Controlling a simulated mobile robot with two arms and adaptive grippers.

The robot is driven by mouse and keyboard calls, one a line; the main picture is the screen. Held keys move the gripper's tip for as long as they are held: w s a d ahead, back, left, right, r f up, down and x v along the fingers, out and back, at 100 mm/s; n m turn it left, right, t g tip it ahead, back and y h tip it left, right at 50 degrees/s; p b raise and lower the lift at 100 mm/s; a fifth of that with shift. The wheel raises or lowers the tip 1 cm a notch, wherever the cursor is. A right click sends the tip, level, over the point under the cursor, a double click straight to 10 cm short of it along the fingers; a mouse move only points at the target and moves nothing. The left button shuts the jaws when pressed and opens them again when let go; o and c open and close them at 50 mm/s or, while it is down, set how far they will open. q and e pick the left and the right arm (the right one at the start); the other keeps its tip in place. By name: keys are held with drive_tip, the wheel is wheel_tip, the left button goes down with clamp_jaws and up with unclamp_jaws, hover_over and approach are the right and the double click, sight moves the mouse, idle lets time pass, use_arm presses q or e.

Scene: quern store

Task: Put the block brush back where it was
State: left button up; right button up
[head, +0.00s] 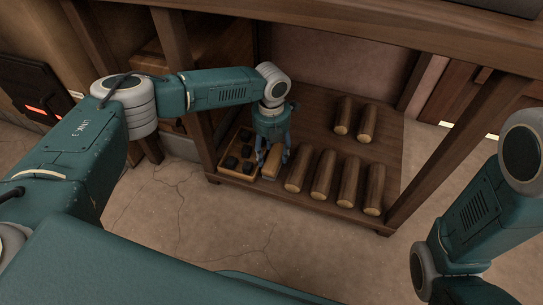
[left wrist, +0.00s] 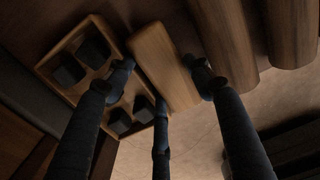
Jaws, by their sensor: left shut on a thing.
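The block brush (head: 270,165) is a light wooden block in the grip of my left gripper (head: 272,154), low over the bottom shelf (head: 323,118). It lies between a divided wooden tray and the nearest log. In the left wrist view the brush (left wrist: 160,60) runs lengthwise between the dark fingers of the left gripper (left wrist: 161,72). The fingers are closed about its sides. Its underside is mostly hidden, so I cannot tell whether it touches the shelf. My right arm shows at the right edge of the head view, but its gripper is out of the picture.
The divided tray (head: 229,171) with several dark lumps is close on the brush's left. Several round logs (head: 323,174) lie in a row on its right, with more (head: 343,114) behind. Shelf posts (head: 460,130) and the upper board limit room. The shelf's back left is bare.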

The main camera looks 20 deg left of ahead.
use_arm(q)
drive_tip(key=shift+r, duration=0.15)
drive_tip(key=o, duration=1.1)
